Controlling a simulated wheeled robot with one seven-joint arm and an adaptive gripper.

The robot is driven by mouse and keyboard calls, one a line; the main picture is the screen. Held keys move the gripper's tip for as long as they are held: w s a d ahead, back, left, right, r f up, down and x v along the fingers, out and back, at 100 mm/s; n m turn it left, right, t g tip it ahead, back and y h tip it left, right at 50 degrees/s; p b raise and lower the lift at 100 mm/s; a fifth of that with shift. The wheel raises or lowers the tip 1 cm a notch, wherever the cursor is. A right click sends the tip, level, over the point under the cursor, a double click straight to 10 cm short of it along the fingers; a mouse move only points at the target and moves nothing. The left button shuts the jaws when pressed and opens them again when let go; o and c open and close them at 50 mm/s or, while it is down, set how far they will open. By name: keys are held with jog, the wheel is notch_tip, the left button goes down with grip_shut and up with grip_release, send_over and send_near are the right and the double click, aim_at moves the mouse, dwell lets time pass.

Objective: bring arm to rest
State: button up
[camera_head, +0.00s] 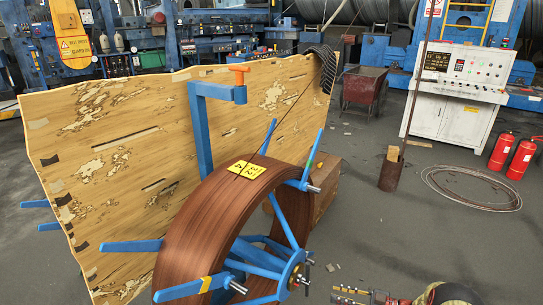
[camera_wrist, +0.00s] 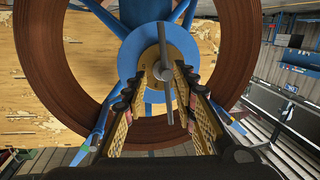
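My gripper shows in the wrist view (camera_wrist: 169,76), with its two yellow-padded fingers apart and pointing at the blue hub (camera_wrist: 138,62) of a reel. A thin grey bar (camera_wrist: 165,72) on the hub lies across the view between the fingertips; I see no finger closed on it, and the remaining distance is unclear. In the head view, the reel carries a wide brown coil (camera_head: 205,225) with a yellow label (camera_head: 247,170) on top. A device at the bottom edge (camera_head: 352,294), partly cut off, appears to be my gripper, to the right of the hub (camera_head: 293,270).
A worn wooden panel (camera_head: 130,135) stands behind the reel, with a blue post (camera_head: 203,130) in front of it. Blue reel arms (camera_head: 130,246) stick out. A white control cabinet (camera_head: 456,95), red extinguishers (camera_head: 502,150) and a wire coil (camera_head: 470,188) stand or lie at right.

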jog(key=s+a+f+m+g+h, duration=0.25)
jog(key=s+f+m+g, duration=0.3)
jog(key=s+m, duration=0.55)
jog(key=s+a+r+t+h+p, duration=0.1)
jog(key=s+r+h, duration=0.3)
jog(key=r, duration=1.2)
jog(key=s+a+r+m+t+h+p, duration=0.1)
jog(key=s+a+r+h+p, duration=0.2)
jog(key=s+r, duration=0.6)
jog(key=s+a+r+m+t+h+p, duration=0.1)
jog(key=s+a+r+h+p, duration=0.2)
jog(key=r, duration=2.2)
jog(key=s+h, duration=0.3)
jog(key=shift+s+r, duration=0.15)
